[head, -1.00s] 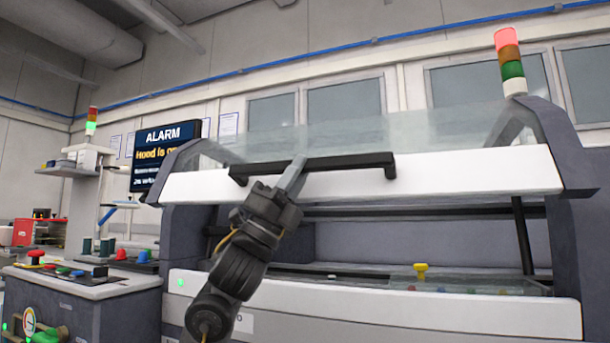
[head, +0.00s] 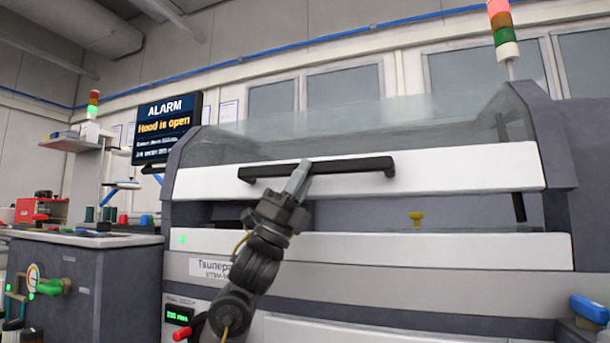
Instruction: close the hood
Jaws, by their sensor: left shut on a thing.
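The hood (head: 440,170) of the machine is a glass cover with a white front edge and a long black handle (head: 350,167). It stands partly open, with a gap between its white edge and the white front panel (head: 430,248) below. My left gripper (head: 299,176) is shut on the black handle, a little left of its middle. The screen (head: 166,129) behind on the left reads "ALARM, Hood is open". My right gripper is not in view.
A signal tower (head: 504,30) with its red light lit stands at the machine's right. A yellow knob (head: 416,218) shows in the gap under the hood. A grey cabinet (head: 90,270) with green pipe fittings stands close on the left. A blue item (head: 590,308) lies at lower right.

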